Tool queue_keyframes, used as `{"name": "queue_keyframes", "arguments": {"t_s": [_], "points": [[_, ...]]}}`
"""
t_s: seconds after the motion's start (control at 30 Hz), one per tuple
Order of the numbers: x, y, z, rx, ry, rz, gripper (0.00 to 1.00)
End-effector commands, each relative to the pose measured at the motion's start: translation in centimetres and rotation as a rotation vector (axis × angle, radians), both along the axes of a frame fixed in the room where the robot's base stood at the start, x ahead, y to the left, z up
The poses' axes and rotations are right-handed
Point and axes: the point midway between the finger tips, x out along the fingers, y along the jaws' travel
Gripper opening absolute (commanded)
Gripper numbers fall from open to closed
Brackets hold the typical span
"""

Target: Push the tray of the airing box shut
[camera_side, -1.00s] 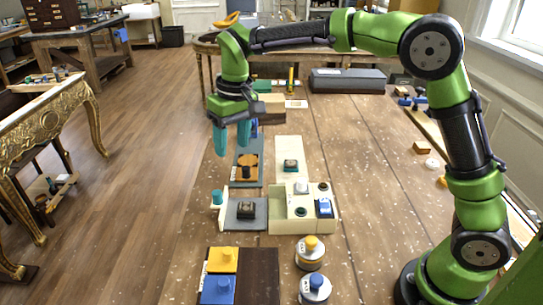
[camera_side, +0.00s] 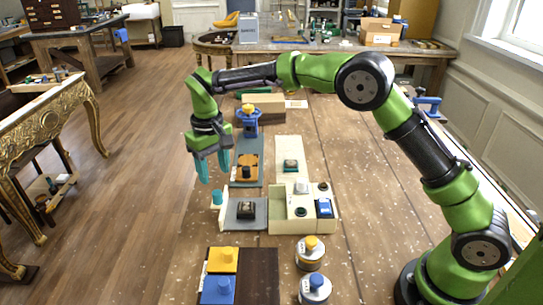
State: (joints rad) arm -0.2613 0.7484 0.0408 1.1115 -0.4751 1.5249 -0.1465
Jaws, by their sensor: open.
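The airing box (camera_side: 278,219) is a cream case near the middle of the table, with several small items on its top. Its grey tray (camera_side: 233,219) is slid out to the left and carries a dark block (camera_side: 246,210). At the tray's left end is a pale front panel (camera_side: 223,222) with a teal knob (camera_side: 217,197). My gripper (camera_side: 214,176) has teal fingers, spread apart and empty, pointing down. In the picture it is just above and slightly left of the knob, apparently not touching it.
Behind the tray lies a grey-blue board with an orange-brown piece (camera_side: 247,168) and a blue and yellow valve-like piece (camera_side: 248,120). A cream strip (camera_side: 288,150) is behind the box. In front are yellow and blue blocks (camera_side: 222,260) and two round pots (camera_side: 310,252). The table right of the box is clear.

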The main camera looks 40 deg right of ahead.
Motion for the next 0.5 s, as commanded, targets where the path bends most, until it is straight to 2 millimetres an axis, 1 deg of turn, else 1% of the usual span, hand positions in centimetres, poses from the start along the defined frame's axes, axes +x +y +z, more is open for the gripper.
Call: {"name": "queue_keyframes", "arguments": {"t_s": [0.03, 0.2, 0.33, 0.5], "points": [[-0.1, -0.1, -1.3, -0.002, 0.005, 0.001, 0.52], [-0.1, 0.0, -4.6, 0.0, 0.005, -0.001, 0.52], [0.0, 0.0, -6.3, 0.001, 0.003, -0.001, 0.52], [0.0, 0.0, -7.3, 0.001, 0.001, -0.001, 0.52]]}}
